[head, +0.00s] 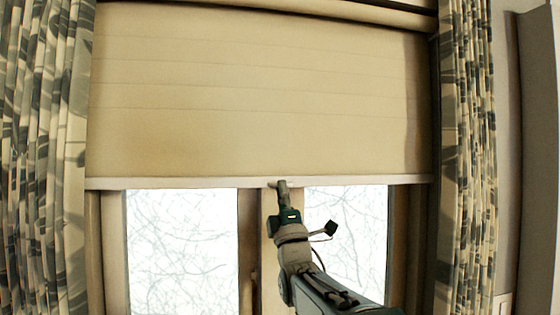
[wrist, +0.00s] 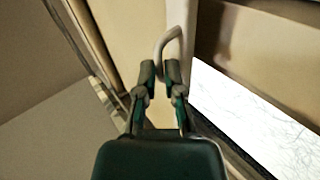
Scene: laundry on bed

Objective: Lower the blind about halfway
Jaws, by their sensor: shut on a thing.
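The beige blind (head: 260,95) covers the upper part of the window in the head view. Its pale bottom bar (head: 200,183) hangs level, with bare glass below it. My gripper (head: 280,186) reaches up from below to the middle of this bar. In the wrist view, the two fingertips of my gripper (wrist: 160,72) are shut on a pale curved pull handle (wrist: 168,44). My gripper hides the handle's lower end. In the head view the handle is too small to make out clearly behind the fingers.
Patterned curtains hang at the left (head: 40,150) and right (head: 467,150) of the window. Two panes, left (head: 180,250) and right (head: 350,230), show below the blind, with a wooden frame post (head: 250,225) between them. A pane (wrist: 250,115) also shows in the wrist view.

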